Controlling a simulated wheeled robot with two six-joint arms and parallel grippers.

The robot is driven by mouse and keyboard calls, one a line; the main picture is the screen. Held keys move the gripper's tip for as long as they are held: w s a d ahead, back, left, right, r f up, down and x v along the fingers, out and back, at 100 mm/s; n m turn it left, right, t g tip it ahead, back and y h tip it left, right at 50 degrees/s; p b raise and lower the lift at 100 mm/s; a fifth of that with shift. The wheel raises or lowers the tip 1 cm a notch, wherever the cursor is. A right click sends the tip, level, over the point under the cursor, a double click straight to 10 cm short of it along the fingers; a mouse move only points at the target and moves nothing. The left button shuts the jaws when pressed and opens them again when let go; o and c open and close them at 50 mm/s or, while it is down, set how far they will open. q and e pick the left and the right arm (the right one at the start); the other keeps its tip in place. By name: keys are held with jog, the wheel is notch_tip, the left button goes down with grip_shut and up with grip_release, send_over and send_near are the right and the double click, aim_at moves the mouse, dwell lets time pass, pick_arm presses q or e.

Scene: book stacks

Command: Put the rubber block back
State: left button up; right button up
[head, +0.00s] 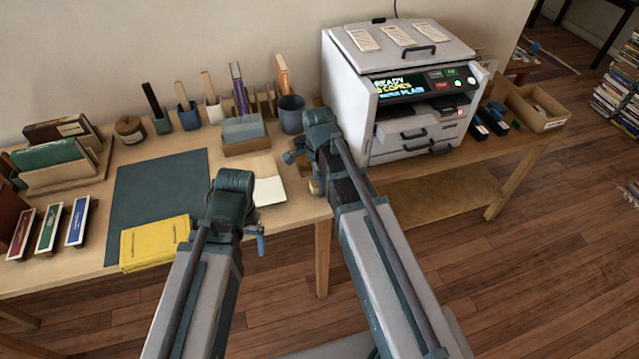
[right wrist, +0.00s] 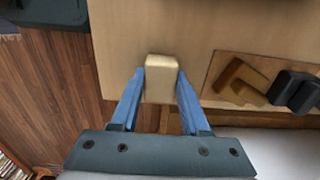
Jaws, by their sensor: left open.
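A small cream block with rounded edges, which looks like the rubber block (right wrist: 161,80), is between the blue fingertips of my right gripper (right wrist: 160,73) in the right wrist view. Both fingers lie against its sides, above or on the bare wooden desk top (right wrist: 150,25); the height is hard to tell.
The white copier (head: 345,100), blue cup (head: 291,114), card box (head: 245,145), yellow folder (head: 155,243) and dark mat (head: 160,190) surround the grippers. The mat is largely clear.

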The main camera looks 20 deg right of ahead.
jog(key=o, duration=0.4)
jog(key=shift+r, duration=0.1)
notch_tip(320, 180, up, 12)
jog(key=p, duration=1.3)
jog(key=s+a+n, duration=0.5)
jog(key=s+n, duration=0.2)
jog(key=n, duration=0.3)
jog(key=s+a+n+h, duration=0.1)
jog(key=s+a+n, duration=0.4)
jog(key=n, duration=0.6)
jog(key=shift+s+a+r+b, duration=0.15)
jog(key=shift+s+a+b, duration=0.15)
jog(key=shift+s, duration=0.85)
